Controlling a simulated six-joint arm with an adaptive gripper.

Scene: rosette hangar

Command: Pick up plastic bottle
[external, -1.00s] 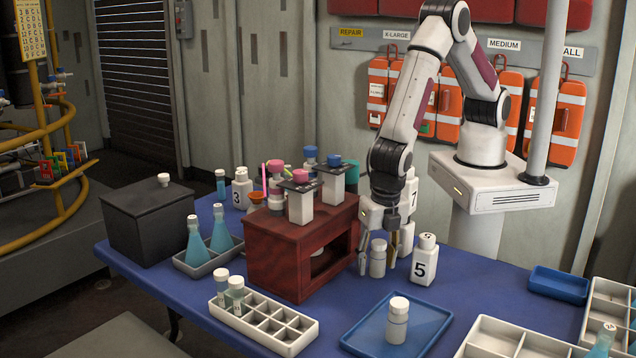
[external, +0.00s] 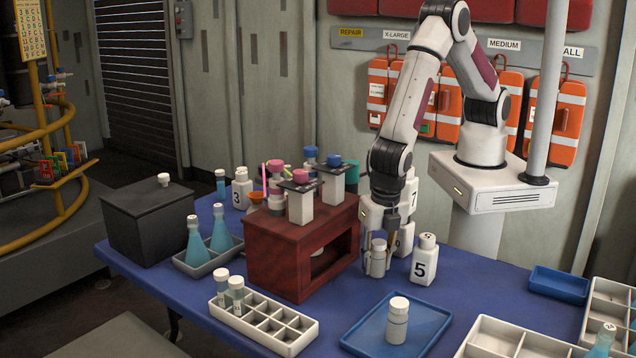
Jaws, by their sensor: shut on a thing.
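My gripper (external: 378,258) points down at the table beside the right side of the dark red wooden box. It is shut on a small white plastic bottle (external: 378,262), which stands upright between the fingers at about table height. I cannot tell whether the bottle still touches the table. A similar white bottle (external: 397,322) stands upright on the blue tray (external: 362,335) at the front.
The dark red box (external: 272,262) stands close on the left. The white bottle marked 5 (external: 424,262) stands close on the right, and the bottle marked 7 (external: 412,190) is behind. A white compartment tray (external: 290,340) lies front left.

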